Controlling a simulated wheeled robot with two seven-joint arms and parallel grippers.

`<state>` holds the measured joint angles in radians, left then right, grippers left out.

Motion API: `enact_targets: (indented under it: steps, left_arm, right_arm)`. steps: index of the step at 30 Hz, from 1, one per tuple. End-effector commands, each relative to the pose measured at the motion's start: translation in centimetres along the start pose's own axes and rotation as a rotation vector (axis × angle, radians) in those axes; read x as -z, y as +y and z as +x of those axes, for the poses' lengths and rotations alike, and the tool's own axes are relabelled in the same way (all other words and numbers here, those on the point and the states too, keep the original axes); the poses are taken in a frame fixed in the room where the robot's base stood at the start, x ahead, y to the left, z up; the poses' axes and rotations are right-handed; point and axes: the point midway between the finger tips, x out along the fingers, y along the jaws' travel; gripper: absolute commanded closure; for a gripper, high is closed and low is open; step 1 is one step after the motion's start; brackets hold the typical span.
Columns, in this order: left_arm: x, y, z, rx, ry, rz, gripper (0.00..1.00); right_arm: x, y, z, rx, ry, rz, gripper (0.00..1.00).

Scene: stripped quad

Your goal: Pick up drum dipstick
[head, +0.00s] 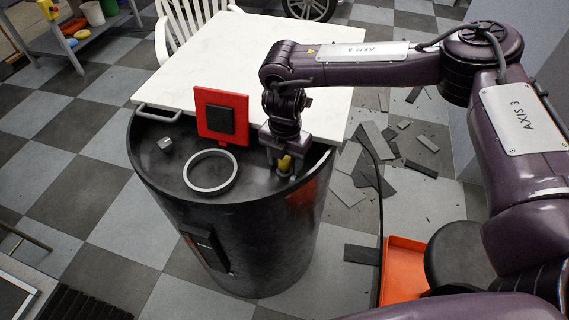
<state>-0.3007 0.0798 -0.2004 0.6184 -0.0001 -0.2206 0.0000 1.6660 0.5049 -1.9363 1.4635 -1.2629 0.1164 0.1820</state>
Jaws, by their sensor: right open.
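A black drum (240,230) stands in the middle of the head view. My right gripper (286,168) points down over the right part of the drum's top. A small yellow piece (285,162) shows at its fingertips; it may be the dipstick's handle, but the gripper hides most of it. The gripper is open, and I cannot tell whether the fingers touch the yellow piece. My left gripper is not in view.
On the drum top are a grey ring (210,187), a small metal block (166,145) and an upright red panel (222,139) close to my gripper. A white table (190,66) stands behind. Broken slabs (376,140) and an orange tray (402,246) lie on the right.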

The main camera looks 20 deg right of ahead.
Motion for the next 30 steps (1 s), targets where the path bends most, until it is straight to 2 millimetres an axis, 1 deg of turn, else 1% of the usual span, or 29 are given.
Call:
enact_targets:
  steps: [1,2,5,15,16,25,30]
  left_arm:
    - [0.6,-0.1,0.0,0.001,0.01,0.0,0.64]
    - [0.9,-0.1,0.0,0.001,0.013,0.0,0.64]
    - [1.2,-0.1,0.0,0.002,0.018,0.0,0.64]
    - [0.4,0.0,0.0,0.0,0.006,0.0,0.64]
    - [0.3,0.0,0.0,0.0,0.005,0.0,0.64]
    - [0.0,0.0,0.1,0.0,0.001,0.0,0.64]
    - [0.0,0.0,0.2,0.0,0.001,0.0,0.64]
  right_arm:
    - [0.0,0.0,0.0,0.0,0.0,0.0,0.46]
    - [0.0,0.0,0.0,0.0,0.0,0.0,0.46]
    - [0.0,0.0,0.0,0.0,0.0,0.0,0.46]
    - [0.0,0.0,0.0,0.0,0.0,0.0,0.91]
    - [0.0,0.0,0.0,-0.001,0.0,0.0,0.94]
    - [0.0,0.1,-0.2,-0.002,0.0,0.0,0.94]
    - [0.0,0.1,-1.5,-0.003,0.0,0.0,0.94]
